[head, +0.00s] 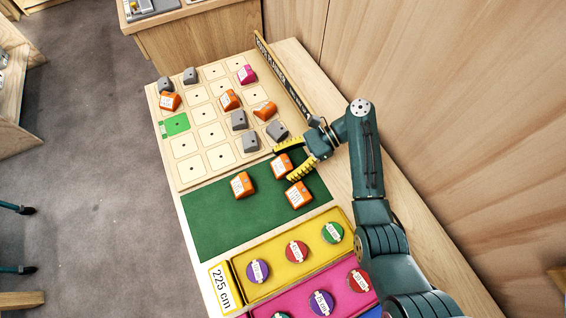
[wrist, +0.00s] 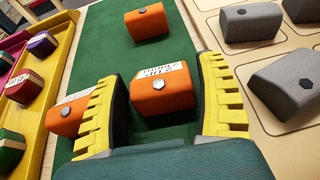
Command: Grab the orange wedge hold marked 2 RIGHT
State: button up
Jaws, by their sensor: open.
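Three orange wedge holds with white labels lie on the green mat (head: 205,225). One hold (head: 281,168) lies between the fingers of my gripper (head: 286,163); a second (head: 299,195) is nearer the yellow tray, and a third (head: 242,186) lies to the left. The left finger partly hides another hold (wrist: 66,118); the third (wrist: 147,23) is farther ahead.
A pale board (head: 186,145) with square places, a green place and several grey, orange and pink holds lies behind the mat. Yellow (head: 278,285) and pink trays of round pieces lie in front. Grey holds (wrist: 287,87) are close to the right finger. A dark sign (head: 283,76) edges the board.

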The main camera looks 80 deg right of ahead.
jog(key=x, duration=0.2)
jog(key=shift+w+a, duration=0.2)
jog(key=shift+w, duration=0.1)
jog(key=c, duration=1)
